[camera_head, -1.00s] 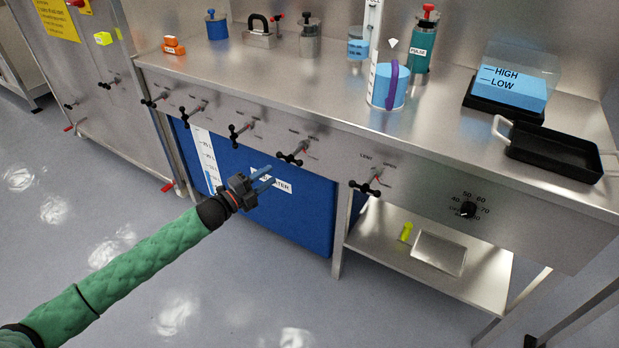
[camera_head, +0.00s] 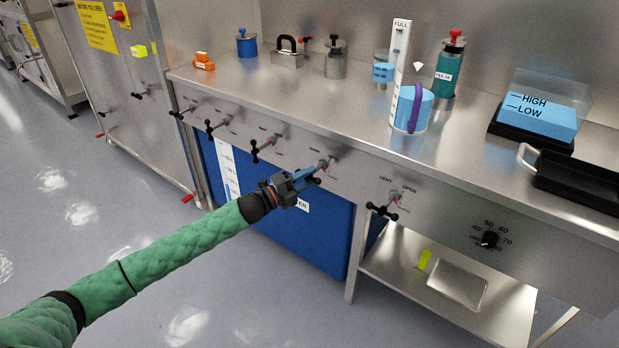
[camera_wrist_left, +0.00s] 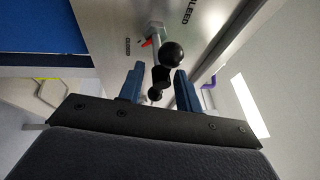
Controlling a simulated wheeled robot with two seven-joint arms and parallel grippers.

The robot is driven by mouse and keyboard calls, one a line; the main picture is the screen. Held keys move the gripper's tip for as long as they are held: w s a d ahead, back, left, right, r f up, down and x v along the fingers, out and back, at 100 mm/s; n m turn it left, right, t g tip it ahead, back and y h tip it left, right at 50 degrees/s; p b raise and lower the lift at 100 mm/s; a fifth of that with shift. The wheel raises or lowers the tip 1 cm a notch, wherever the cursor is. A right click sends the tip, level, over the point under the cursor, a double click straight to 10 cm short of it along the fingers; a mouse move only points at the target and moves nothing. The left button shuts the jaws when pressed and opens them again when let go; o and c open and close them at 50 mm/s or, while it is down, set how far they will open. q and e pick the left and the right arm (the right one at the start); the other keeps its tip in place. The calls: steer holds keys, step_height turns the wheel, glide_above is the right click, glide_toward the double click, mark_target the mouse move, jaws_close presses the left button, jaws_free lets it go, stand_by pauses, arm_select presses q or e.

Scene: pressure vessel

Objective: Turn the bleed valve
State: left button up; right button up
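The bleed valve (camera_wrist_left: 165,55) shows in the left wrist view as a grey stem and a handle with black ball ends. A red pointer sits beside its stem, and the panel carries a BLEED label and a CLOSED mark. In the head view the valve (camera_head: 327,163) is the fourth from the left on the bench front, its handle mostly hidden by my left gripper (camera_head: 314,172). In the left wrist view my left gripper (camera_wrist_left: 159,85) is open, blue fingers apart on either side of the handle. I cannot tell if they touch it. My right gripper is not in view.
Similar valves flank it: one to the left (camera_head: 262,147) and one to the right (camera_head: 382,208). A dial (camera_head: 489,239) sits farther right. A blue tank (camera_head: 275,225) stands below. The bench top (camera_head: 300,95) holds containers and a black tray (camera_head: 580,180).

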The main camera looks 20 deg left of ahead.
arm_select(q)
steer(key=shift+w+d, duration=0.2)
steer(key=shift+d, duration=0.05)
jaws_close()
